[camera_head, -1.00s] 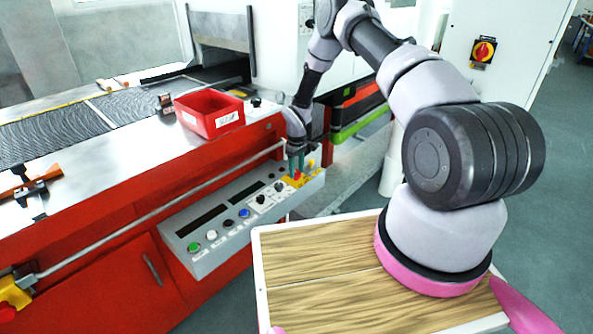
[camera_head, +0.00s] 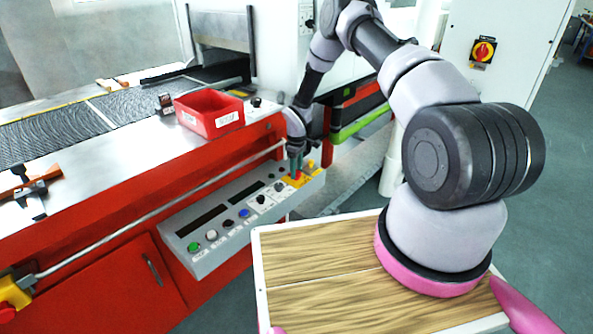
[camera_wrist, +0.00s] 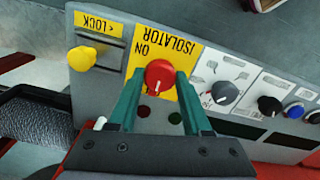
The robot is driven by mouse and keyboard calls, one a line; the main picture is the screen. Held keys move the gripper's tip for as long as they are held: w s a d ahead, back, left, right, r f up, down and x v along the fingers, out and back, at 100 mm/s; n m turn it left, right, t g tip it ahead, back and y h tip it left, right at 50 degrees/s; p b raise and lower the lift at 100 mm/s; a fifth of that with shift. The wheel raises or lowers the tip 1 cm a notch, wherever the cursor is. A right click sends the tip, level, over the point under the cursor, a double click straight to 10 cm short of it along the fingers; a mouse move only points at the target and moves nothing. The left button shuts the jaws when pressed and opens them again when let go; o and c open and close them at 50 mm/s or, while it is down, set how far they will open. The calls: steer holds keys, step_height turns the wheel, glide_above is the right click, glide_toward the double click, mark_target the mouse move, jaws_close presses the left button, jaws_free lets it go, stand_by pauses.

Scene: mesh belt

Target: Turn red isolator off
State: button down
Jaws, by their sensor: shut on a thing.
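The red isolator knob (camera_wrist: 160,73) sits on a yellow plate (camera_wrist: 172,45) lettered ISOLATOR and ON, upside down in the wrist view. A short pale mark shows on the knob. My gripper (camera_wrist: 158,77) has its two green fingers on either side of the knob and is shut on it. In the head view my gripper (camera_head: 296,164) reaches down to the right end of the grey control panel (camera_head: 213,256); the knob is small and partly hidden there.
A yellow knob (camera_wrist: 82,58) by a LOCK label is beside the isolator. A grey selector (camera_wrist: 225,92) and several buttons are on its other side. A red bin (camera_head: 208,112) stands on the machine top. A separate red-and-yellow switch (camera_head: 484,50) is on the white cabinet.

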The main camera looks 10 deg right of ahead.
steer(key=shift+c, duration=1.7)
jaws_free()
step_height(320, 180, up, 11)
step_height(320, 180, up, 16)
steer(key=m+t, duration=0.1)
steer(key=m, duration=0.2)
glide_above(297, 172)
steer(key=s+d, duration=0.1)
steer(key=d, duration=0.1)
steer(key=s+d+r+m+t, duration=0.15)
steer(key=s+r, duration=0.25)
steer(key=r, duration=0.4)
steer(key=s+d+r+m+t, duration=0.15)
steer(key=s+r, duration=0.25)
steer(key=r, duration=0.5)
steer(key=s+r+m+t, duration=0.1)
steer(key=s+r, duration=0.3)
steer(key=s, duration=0.5)
steer(key=s+d+r+m+t+y, duration=0.1)
steer(key=s+r+m, duration=0.3)
steer(key=s, duration=0.5)
steer(key=s+r+m+t+y, duration=0.1)
steer(key=s+r+m, duration=0.2)
steer(key=s+r, duration=0.3)
steer(key=s, duration=0.3)
steer(key=shift+s+d, duration=0.15)
steer(key=shift+s, duration=0.05)
